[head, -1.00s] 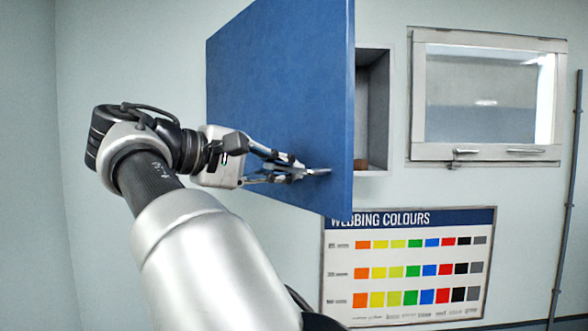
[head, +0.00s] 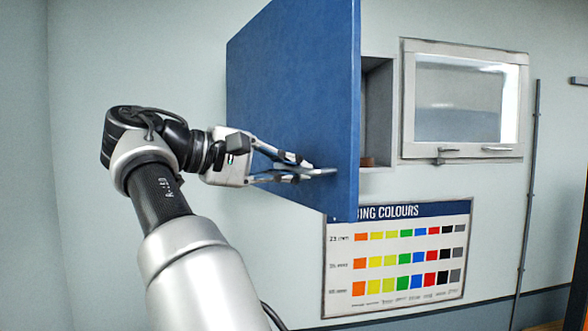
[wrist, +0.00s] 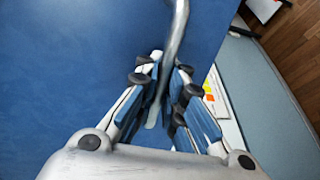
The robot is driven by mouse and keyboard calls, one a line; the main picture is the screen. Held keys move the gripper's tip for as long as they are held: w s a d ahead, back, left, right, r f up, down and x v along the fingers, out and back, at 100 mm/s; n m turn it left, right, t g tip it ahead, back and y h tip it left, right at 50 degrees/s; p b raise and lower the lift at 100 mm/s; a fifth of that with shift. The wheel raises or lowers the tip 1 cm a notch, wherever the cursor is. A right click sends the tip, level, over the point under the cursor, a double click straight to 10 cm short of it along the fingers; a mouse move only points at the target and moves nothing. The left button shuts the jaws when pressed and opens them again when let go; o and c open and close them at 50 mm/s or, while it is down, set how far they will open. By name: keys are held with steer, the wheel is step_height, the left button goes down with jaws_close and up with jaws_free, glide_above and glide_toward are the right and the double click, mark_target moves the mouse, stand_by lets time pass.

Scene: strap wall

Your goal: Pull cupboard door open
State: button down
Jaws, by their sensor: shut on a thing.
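The blue cupboard door (head: 290,90) stands swung out from the wall, with the grey cupboard interior (head: 378,110) partly visible behind its right edge. My gripper (head: 318,172) is at the lower part of the door's face, near its free edge. In the wrist view my gripper (wrist: 160,95) has its fingers closed around a grey metal bar handle (wrist: 179,30) that runs along the blue door (wrist: 70,70). In the head view the handle is mostly hidden by the fingers.
A small brown item (head: 368,162) sits inside the cupboard. Right of it is a framed window (head: 460,98) with handles on its lower frame. A webbing colours poster (head: 400,260) hangs below, partly covered by the door. A dark vertical pole (head: 528,190) stands at the right.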

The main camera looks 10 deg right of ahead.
steer(key=shift+d+r, duration=0.15)
steer(key=shift+r, duration=0.1)
steer(key=c, duration=2.2)
jaws_free()
steer(key=o, duration=0.5)
steer(key=shift+f, duration=0.15)
steer(key=shift+c, duration=0.6)
